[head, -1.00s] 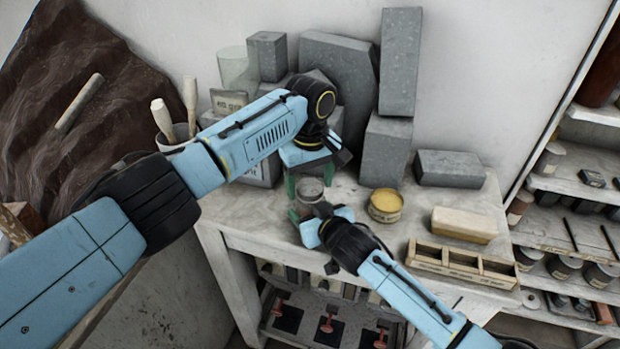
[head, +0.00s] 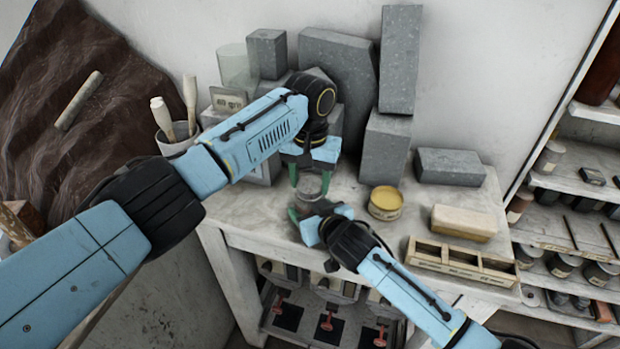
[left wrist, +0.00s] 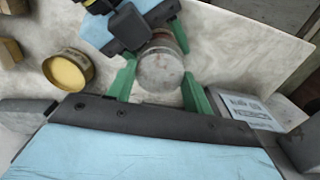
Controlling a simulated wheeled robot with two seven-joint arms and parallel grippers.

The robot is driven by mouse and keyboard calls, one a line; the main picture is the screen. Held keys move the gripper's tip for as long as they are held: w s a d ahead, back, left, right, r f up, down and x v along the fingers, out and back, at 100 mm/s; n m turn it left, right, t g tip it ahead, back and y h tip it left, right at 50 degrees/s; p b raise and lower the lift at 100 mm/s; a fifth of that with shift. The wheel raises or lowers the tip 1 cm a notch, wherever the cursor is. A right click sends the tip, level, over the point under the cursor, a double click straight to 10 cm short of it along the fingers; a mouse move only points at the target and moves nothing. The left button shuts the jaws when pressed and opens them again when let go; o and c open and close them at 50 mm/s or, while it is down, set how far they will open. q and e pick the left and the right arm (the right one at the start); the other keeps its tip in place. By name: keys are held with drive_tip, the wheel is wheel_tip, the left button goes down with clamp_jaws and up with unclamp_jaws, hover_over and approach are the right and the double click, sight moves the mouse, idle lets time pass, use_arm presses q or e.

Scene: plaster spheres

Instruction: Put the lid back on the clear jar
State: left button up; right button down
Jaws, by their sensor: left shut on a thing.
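A round grey lid (left wrist: 160,73) is between the green fingers of my left gripper (left wrist: 159,92), which is shut on it. In the head view the left gripper (head: 310,180) reaches down from above with the lid. The jar (left wrist: 163,44) shows only in part just beyond the lid, with a pinkish band; the lid and the left fingers hide much of it. I cannot tell whether the lid touches its rim. My right gripper (head: 305,218) is low at the jar's near side, with green fingers beside it; its grip is partly hidden.
A round tin with yellow content (head: 385,202) stands right of the jar. A cream block (head: 464,223) and a divided wooden tray (head: 462,260) are further right. Grey blocks (head: 340,65) stand behind. A cup of tools (head: 176,138) is at the left. The worktop's front edge is close.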

use_arm(q)
drive_tip(key=shift+m, duration=0.4)
drive_tip(key=o, duration=1.1)
drive_tip(key=shift+r, duration=2.3)
drive_tip(key=shift+c, duration=0.5)
